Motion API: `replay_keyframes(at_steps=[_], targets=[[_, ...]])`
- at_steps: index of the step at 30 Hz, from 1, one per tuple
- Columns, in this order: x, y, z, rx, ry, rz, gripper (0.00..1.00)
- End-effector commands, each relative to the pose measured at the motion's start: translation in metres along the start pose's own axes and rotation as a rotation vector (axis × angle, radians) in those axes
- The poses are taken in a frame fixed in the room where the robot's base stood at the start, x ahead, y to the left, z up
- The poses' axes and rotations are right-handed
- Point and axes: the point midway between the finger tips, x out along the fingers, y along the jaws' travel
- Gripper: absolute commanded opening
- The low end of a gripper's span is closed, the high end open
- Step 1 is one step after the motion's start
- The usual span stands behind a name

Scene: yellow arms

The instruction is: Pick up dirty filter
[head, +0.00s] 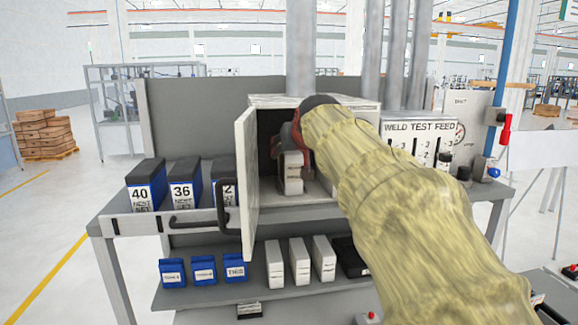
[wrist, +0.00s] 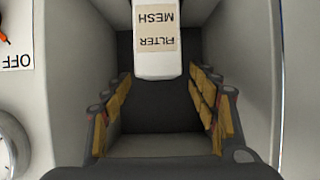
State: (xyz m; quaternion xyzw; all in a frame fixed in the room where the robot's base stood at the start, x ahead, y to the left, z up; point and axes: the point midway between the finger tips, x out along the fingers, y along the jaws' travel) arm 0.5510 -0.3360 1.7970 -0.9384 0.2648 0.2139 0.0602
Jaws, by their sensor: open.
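A white block-shaped filter (head: 292,173) stands inside an open-doored box (head: 350,104) on the bench. In the wrist view the filter (wrist: 157,62) shows at the top centre, with an upside-down label reading "MESH FILTER". I cannot tell from its surface how dirty it is. My gripper (wrist: 160,92) is open and empty inside the box. Its yellow-padded fingers are spread to the left and right, with the filter lined up between them in the picture but not gripped. In the head view my arm hides much of the box's opening.
The box's white door (head: 247,185) stands open on the left, close to my gripper. Blue numbered boxes (head: 147,187) stand left of it. White blocks (head: 300,262) and small blue boxes (head: 204,269) stand on the lower shelf. A gauge panel (head: 425,135) is at the right.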

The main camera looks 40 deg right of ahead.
Motion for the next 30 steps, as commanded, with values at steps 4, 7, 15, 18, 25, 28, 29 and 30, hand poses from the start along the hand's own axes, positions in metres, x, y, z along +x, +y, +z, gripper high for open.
replay_keyframes(at_steps=[4,7,15,18,25,28,29,30], targets=[[0.017,0.000,0.000,0.000,-0.005,0.000,0.59],[0.031,0.001,-0.001,0.001,-0.005,0.000,0.59],[0.055,0.001,-0.001,0.001,0.000,0.000,0.59],[0.055,0.001,0.000,0.000,0.000,0.000,0.59],[0.055,0.001,0.000,0.000,0.000,0.000,0.52],[0.055,0.001,0.000,0.000,-0.001,0.000,0.46],[0.055,0.001,0.000,0.000,0.000,0.000,0.44],[0.055,0.001,0.000,0.000,0.000,0.000,0.42]])
